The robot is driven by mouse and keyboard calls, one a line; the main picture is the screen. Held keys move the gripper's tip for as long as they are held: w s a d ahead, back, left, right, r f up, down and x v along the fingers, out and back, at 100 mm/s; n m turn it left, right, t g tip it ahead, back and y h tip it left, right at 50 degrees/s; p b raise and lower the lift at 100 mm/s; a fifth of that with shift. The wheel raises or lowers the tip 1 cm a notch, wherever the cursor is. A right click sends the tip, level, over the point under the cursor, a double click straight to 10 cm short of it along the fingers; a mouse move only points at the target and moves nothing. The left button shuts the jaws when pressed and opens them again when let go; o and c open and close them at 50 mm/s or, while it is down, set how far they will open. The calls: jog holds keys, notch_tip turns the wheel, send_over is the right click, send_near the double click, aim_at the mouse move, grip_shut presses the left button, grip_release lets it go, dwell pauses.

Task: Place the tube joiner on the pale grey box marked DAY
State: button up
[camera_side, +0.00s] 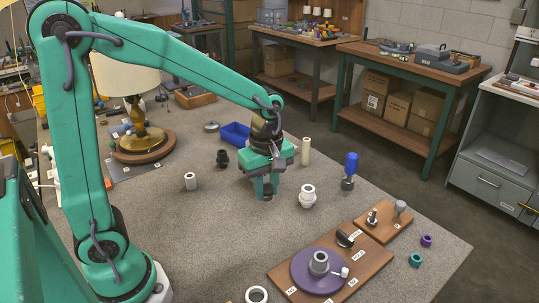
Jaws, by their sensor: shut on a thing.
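My gripper (265,191) is low over the grey work surface near the middle of the side view. It is shut on a small dark part (267,196), mostly hidden between the fingers. I cannot tell for sure whether this is the tube joiner. A black fitting (222,158) stands on the surface to the left of my gripper. A white collared fitting (307,196) stands to its right.
A wooden board (283,272) with a purple disc (303,277) lies at the front right. A blue tray (236,134) is behind my gripper. A cream tube (305,151) and a blue-handled tool (350,170) stand to the right. A lamp (132,92) stands at the back left.

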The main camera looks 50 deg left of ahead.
jog(key=w+a+r+n, duration=0.1)
jog(key=w+a+r, duration=0.5)
jog(key=w+a, duration=0.55)
jog(key=a+f, duration=0.2)
jog(key=a, duration=0.1)
jog(key=w+a+f, duration=0.1)
jog(key=a+f, duration=0.1)
jog(key=a, duration=0.2)
jog(key=w+a+f, duration=0.1)
jog(key=a+f, duration=0.1)
jog(key=a, duration=0.1)
jog(key=shift+w+a+f, duration=0.15)
jog(key=shift+a+f, duration=0.15)
jog(key=shift+f, duration=0.05)
jog(key=shift+f, duration=0.1)
jog(key=shift+f, duration=1.9)
jog(key=shift+f, duration=0.15)
jog(key=o, duration=1)
